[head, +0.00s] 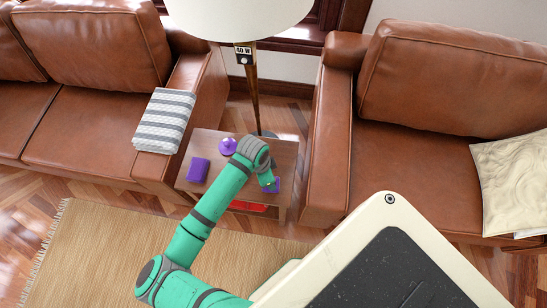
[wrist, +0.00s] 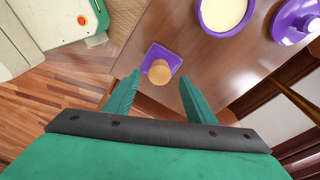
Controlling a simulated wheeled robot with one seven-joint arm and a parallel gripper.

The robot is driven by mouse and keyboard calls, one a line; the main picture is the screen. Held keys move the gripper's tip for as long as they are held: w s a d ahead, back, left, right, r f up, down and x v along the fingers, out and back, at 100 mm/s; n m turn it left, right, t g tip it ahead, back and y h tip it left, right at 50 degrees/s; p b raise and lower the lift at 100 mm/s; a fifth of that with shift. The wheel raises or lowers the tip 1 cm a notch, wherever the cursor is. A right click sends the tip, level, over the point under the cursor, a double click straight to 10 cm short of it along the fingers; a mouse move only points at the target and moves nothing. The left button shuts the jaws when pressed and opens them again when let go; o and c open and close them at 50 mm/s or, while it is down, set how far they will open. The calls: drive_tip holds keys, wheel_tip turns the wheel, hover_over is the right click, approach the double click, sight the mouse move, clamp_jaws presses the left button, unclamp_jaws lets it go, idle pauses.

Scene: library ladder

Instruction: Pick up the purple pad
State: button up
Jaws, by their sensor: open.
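The purple pad (wrist: 152,55) is a small square lying on the brown side table, with a tan round knob or cylinder (wrist: 160,72) on it. In the head view only part of the pad (head: 276,186) shows beside my gripper (head: 267,181). In the wrist view my gripper (wrist: 157,82) is open, its two green fingers apart on either side of the line to the pad. Nothing is held. I cannot tell the exact height above it.
A purple bowl with cream contents (wrist: 225,12) and a purple knobbed lid-like piece (wrist: 294,22) stand on the table (wrist: 205,62). A purple block (head: 197,169) is at the table's left. A lamp pole (head: 252,88) rises behind. Leather sofas (head: 95,133) (head: 335,150) flank the table.

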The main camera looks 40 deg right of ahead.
drive_tip(key=shift+s+d+f, duration=0.1)
drive_tip(key=shift+d+f, duration=0.05)
drive_tip(key=shift+f, duration=0.85)
drive_tip(key=shift+s+d+f, duration=0.1)
drive_tip(key=shift+d+f, duration=0.05)
drive_tip(key=shift+f, duration=0.8)
drive_tip(key=shift+c, duration=0.5)
drive_tip(key=shift+a+r, duration=0.1)
drive_tip(key=c, duration=1)
